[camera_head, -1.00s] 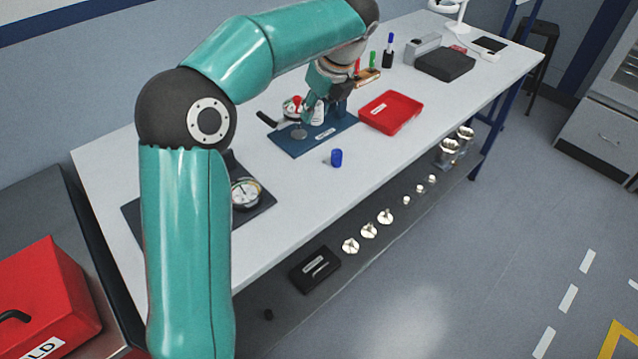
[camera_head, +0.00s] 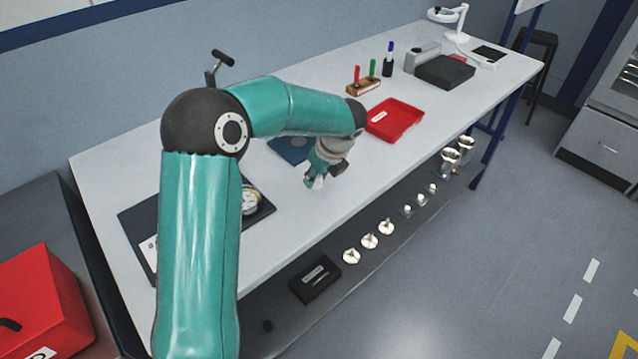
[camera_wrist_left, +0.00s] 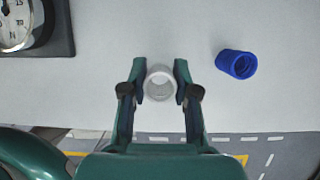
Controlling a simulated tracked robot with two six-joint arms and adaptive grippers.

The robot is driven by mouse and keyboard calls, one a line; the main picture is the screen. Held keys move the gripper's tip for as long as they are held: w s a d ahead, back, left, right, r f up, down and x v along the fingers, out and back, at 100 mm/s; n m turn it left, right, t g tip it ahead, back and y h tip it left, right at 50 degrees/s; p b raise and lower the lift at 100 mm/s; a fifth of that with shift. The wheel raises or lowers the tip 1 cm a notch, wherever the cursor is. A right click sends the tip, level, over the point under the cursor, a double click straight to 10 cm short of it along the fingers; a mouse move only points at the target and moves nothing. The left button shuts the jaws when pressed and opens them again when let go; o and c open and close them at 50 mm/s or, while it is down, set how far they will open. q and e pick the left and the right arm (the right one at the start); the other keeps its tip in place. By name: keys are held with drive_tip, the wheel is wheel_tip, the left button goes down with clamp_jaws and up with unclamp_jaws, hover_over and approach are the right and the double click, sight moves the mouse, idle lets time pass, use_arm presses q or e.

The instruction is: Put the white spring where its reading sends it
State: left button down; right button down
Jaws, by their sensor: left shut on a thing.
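My left gripper (camera_wrist_left: 160,85) is shut on the white spring (camera_wrist_left: 160,80), which shows as a pale ring between the two fingertips in the left wrist view. In the head view, the gripper (camera_head: 315,180) hangs over the front part of the bench, with a bit of white at its tips. The blue base plate (camera_head: 290,150) of a bench fixture is partly hidden behind my arm. A round dial gauge (camera_head: 250,200) on a dark plate stands to the left; it also shows in the left wrist view (camera_wrist_left: 15,22). Its reading is not legible. My right gripper is not in view.
A blue spring-like cylinder (camera_wrist_left: 236,64) lies on the bench beside my gripper. A red tray (camera_head: 395,120), a wooden pen block (camera_head: 363,87) and a black box (camera_head: 444,71) stand farther right. A black lever handle (camera_head: 222,58) rises behind my arm.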

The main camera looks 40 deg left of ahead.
use_arm(q)
wheel_tip(320, 180, down, 2)
drive_tip(key=shift+f, duration=0.1)
drive_tip(key=c, duration=0.9)
unclamp_jaws()
